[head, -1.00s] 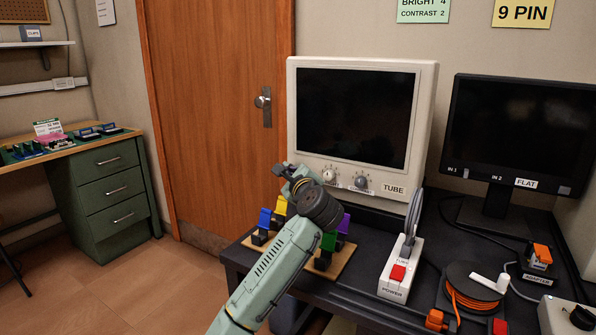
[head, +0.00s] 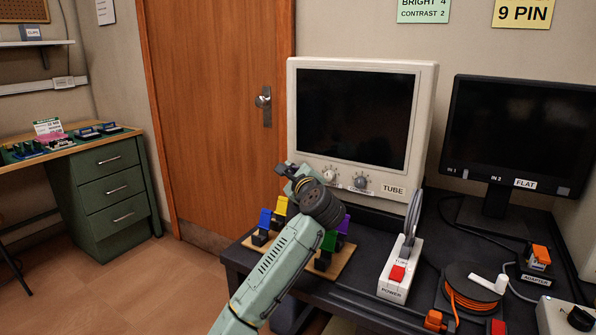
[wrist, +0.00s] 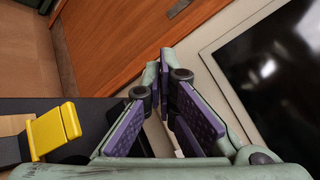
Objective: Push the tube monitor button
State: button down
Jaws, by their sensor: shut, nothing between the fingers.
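The tube monitor (head: 424,120) is a cream box with a dark screen and a TUBE label, standing at the back of the dark bench. Its lower front strip has two knobs, the left one pale (head: 329,174) and the right one grey (head: 361,183). My gripper (head: 284,168) is in front of the monitor's lower left corner, shut and empty. In the wrist view the gripper's purple-padded fingers (wrist: 163,95) point past the monitor's cream frame (wrist: 225,35). I cannot tell if the fingers touch it. No button is clearly visible; my gripper and wrist cover part of the lower left front.
Coloured blocks on a wooden board (head: 342,262) sit under my arm. A white power strip with a red switch (head: 397,273) is to its right, then an orange cable reel (head: 470,290) and a flat monitor (head: 520,130). A wooden door (head: 205,100) stands behind at left.

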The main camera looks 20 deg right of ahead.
dwell(0.3)
jog(key=shift+s+a, duration=0.35)
jog(key=shift+a, duration=0.05)
jog(key=s+a, duration=0.1)
jog(key=a, duration=0.1)
jog(key=s+a, duration=0.2)
jog(key=shift+s+a, duration=0.3)
jog(key=shift+a, duration=0.1)
dwell(0.5)
